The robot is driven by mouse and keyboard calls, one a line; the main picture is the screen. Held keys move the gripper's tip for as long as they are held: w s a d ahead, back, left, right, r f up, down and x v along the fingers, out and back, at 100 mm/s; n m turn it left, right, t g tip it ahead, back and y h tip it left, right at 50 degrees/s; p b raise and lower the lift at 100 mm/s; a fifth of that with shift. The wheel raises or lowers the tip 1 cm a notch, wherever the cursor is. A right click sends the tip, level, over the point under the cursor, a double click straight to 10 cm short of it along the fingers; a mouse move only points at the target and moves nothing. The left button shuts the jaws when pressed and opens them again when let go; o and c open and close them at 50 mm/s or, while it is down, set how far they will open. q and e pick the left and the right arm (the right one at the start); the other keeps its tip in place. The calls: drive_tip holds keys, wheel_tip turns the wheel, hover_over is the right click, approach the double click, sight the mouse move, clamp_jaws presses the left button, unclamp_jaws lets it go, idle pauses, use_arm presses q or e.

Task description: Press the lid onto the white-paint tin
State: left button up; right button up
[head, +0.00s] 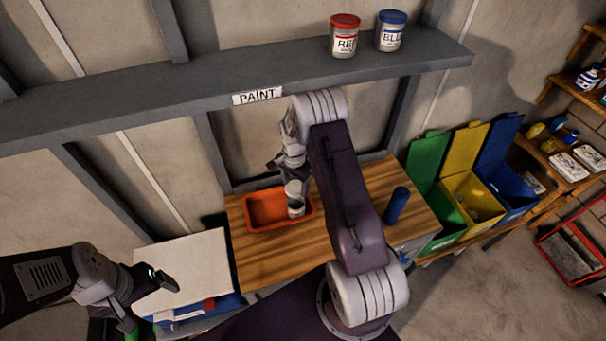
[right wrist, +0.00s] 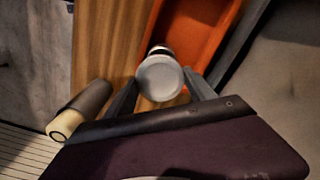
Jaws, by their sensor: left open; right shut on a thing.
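The white-paint tin (head: 296,211) stands at the right end of the orange tray (head: 252,226) on the wooden bench. Its label is too small to read. My right gripper (head: 292,180) is above it, pointing down. In the right wrist view, my right gripper (right wrist: 162,92) is shut on a pale round lid (right wrist: 160,78), one finger on each side. The lid is over the tin and hides most of it; I cannot tell whether they touch. My left gripper (head: 166,282) is open and empty, over the white-topped surface at lower left.
A blue cylinder (head: 396,205) stands on the bench (head: 290,258) right of my right arm. A red-lidded tin (head: 344,37) and a blue-lidded tin (head: 391,31) stand on the PAINT shelf (head: 180,92) above. Green, yellow and blue bins (head: 474,205) are at right.

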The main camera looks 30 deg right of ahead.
drive_tip(key=shift+a, duration=0.1)
drive_tip(key=shift+w+f+b, duration=0.2)
drive_tip(key=shift+f+b, duration=0.15)
drive_tip(key=shift+f, duration=0.15)
wheel_tip(320, 180, down, 5)
drive_tip(key=b, duration=0.4)
drive_tip(key=shift+f, duration=0.1)
drive_tip(key=shift+w+f, duration=0.1)
drive_tip(key=shift+f, duration=0.2)
drive_tip(key=shift+r, duration=0.1)
drive_tip(key=shift+f, duration=0.2)
drive_tip(key=shift+f+b, duration=0.45)
drive_tip(key=shift+b, duration=0.1)
idle(0.4)
drive_tip(key=o, duration=1.4)
drive_tip(key=shift+c, duration=0.2)
